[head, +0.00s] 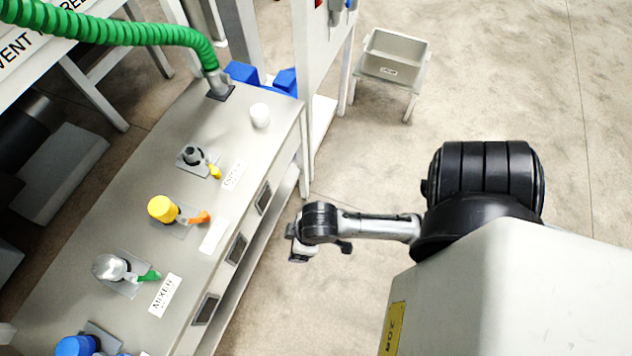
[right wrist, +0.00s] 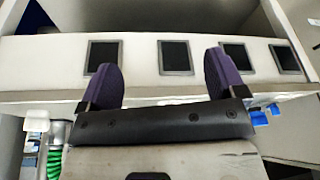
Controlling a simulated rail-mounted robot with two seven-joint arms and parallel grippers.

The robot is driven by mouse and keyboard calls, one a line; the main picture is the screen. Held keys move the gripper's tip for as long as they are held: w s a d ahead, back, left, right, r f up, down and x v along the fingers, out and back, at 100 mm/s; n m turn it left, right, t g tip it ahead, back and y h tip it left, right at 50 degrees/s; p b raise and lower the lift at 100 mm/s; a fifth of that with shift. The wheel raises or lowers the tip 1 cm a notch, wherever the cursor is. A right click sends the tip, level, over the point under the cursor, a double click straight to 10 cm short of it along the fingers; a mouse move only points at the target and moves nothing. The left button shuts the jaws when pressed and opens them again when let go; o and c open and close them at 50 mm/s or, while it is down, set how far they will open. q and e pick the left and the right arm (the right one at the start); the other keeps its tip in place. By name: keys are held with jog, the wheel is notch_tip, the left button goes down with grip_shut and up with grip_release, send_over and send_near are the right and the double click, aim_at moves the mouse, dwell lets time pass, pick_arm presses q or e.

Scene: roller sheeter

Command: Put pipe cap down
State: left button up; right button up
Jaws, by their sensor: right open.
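A white, rounded cap-like piece (head: 260,115) sits on the bench (head: 262,148) near its far end, to the right of the green hose's foot. It looks like the pipe cap. My right gripper (head: 318,250) is off the bench's right side, apart from the cap. In the right wrist view the two purple fingers of my right gripper (right wrist: 162,78) stand wide apart with nothing between them. They face the bench front with its dark panels. My left gripper is not in view.
Several pipe fittings with coloured handles stand along the bench, among them a yellow-capped one (head: 161,208). A green hose (head: 120,32) rises at the back left. A grey bin (head: 393,57) stands on a small table. The floor right of the bench is open.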

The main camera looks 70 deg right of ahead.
jog(key=shift+h, duration=0.3)
jog(key=s, duration=0.1)
jog(key=s+r, duration=0.1)
jog(key=s, duration=0.1)
jog(key=s+r, duration=0.1)
jog(key=shift+s+a+r, duration=0.1)
jog(key=shift+s+a, duration=0.1)
jog(key=shift+s, duration=0.1)
